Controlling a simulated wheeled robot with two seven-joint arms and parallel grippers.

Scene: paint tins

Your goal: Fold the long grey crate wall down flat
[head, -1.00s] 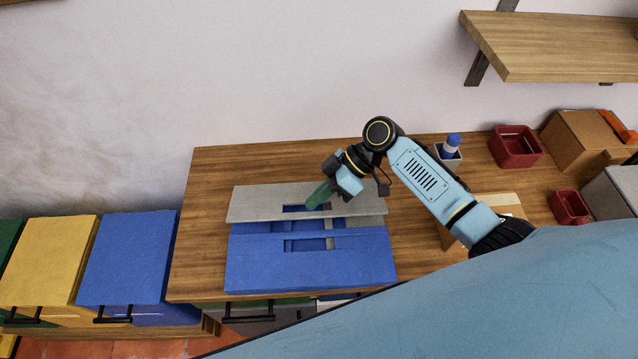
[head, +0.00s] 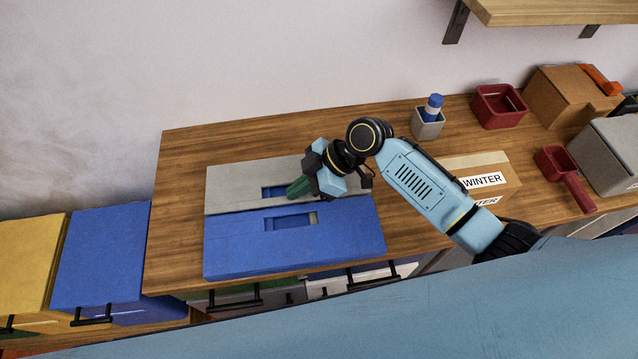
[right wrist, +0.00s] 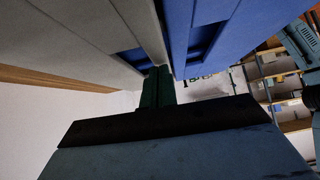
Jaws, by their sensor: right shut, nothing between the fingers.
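The long grey crate wall (head: 235,184) lies at the back of the folded crate and looks flat or nearly flat in the head view. The long blue wall (head: 290,252) lies flat in front of it, with a slot near its back edge. My right gripper (head: 292,191) is shut and empty, its green fingertips at the slot of the grey wall, touching or just above it. In the right wrist view the shut fingers (right wrist: 157,88) show close to the grey panel (right wrist: 70,35) and the blue panel (right wrist: 208,25). The gripper covers the grey wall's right part. My left gripper is not in view.
The crate lies on a wooden bench (head: 185,152). To the right are a cardboard box marked WINTER (head: 482,165), a grey cup (head: 428,124) with a blue-capped bottle, and red bins (head: 498,106). Blue (head: 102,250) and yellow (head: 30,262) boxes stand left. The bench's left back is clear.

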